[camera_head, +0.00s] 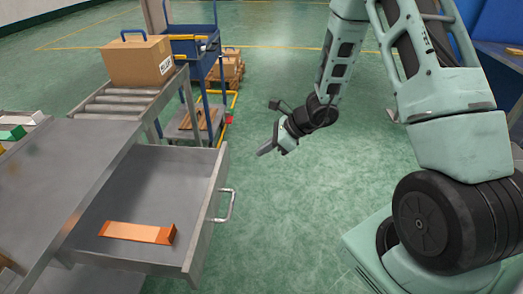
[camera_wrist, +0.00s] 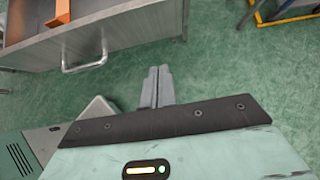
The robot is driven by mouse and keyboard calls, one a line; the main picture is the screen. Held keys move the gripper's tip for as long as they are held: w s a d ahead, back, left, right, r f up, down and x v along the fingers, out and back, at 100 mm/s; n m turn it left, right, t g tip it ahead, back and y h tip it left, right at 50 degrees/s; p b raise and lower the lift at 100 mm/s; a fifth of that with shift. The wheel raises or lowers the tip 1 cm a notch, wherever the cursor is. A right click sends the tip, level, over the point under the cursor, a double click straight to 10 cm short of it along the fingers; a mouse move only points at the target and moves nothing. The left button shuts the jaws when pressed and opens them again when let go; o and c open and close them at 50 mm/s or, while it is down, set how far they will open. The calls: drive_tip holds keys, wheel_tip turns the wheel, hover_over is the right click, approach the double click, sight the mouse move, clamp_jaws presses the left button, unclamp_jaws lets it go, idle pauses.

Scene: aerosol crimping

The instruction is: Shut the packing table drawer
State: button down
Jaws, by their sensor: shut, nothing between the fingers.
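The packing table drawer (camera_head: 192,226) is pulled out from the grey packing table (camera_head: 52,170). A bar handle (camera_head: 230,205) is on its front face. An orange object (camera_head: 137,233) lies inside on the drawer floor. In the wrist view the drawer front (camera_wrist: 140,32) and its handle (camera_wrist: 84,65) are at the upper left. My gripper (camera_head: 266,149) is shut and empty, above the open floor, beyond the drawer's far corner and to the right, apart from the handle. Its fingers show in the wrist view (camera_wrist: 157,88), to the right of the handle.
A roller conveyor (camera_head: 120,105) carrying a cardboard box (camera_head: 137,60) stands behind the table. The green floor right of the drawer is clear.

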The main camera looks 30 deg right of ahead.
sight(226, 165)
drive_tip(key=w+a+f, duration=0.1)
drive_tip(key=a, duration=0.1)
drive_tip(key=w+a+f, duration=0.3)
drive_tip(key=a+f, duration=0.1)
drive_tip(key=a, duration=0.1)
drive_tip(key=shift+w, duration=0.4)
drive_tip(key=shift+w+a, duration=0.25)
drive_tip(key=shift+a, duration=0.1)
